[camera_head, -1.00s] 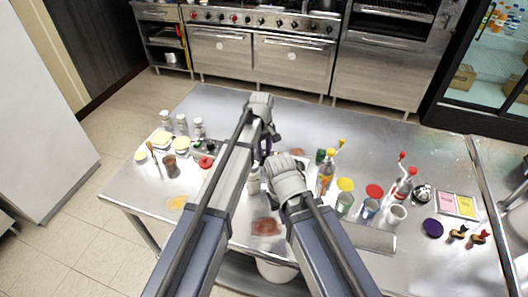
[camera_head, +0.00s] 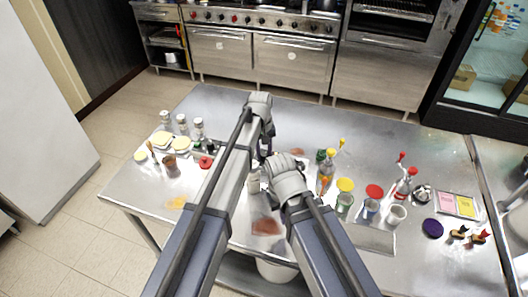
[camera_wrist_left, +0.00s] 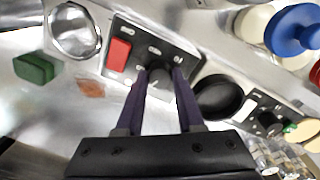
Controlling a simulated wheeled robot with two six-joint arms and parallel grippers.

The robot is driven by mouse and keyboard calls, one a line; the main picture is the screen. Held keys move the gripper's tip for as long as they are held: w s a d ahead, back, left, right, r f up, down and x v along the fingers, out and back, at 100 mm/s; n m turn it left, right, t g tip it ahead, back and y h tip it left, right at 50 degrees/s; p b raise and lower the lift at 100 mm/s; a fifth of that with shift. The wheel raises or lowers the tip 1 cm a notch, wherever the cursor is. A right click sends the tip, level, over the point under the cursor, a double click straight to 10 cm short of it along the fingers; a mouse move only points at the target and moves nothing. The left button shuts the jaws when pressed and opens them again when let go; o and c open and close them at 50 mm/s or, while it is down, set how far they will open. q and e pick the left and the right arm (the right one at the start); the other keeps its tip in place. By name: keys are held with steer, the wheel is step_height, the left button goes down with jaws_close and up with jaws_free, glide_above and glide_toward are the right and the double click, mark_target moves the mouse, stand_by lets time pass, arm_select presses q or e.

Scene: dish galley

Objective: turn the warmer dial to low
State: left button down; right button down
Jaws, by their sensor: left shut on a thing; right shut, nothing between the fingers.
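A round black piece (camera_wrist_left: 219,97) and a second black panel with knobs (camera_wrist_left: 268,121) lie beside the warmer panel. A green block (camera_wrist_left: 36,68) and a metal bowl (camera_wrist_left: 74,30) are on the other side.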

mark_target(263, 153)
arm_select(q)
steer(key=m, duration=0.4)
steer(key=shift+m, duration=0.3)
steer(key=shift+w+m, duration=0.1)
steer(key=shift+m, duration=1.8)
steer(key=shift+m+g, duration=0.3)
steer(key=c, duration=0.5)
jaws_free()
steer(key=shift+r, duration=0.1)
arm_select(e)
steer(key=shift+r, duration=0.1)
arm_select(q)
step_height(263, 153, up, 8)
steer(key=p, duration=0.8)
steer(key=shift+a, duration=0.15)
steer(key=shift+f, duration=0.2)
arm_select(e)
step_height(263, 153, up, 8)
steer(key=shift+f, duration=0.2)
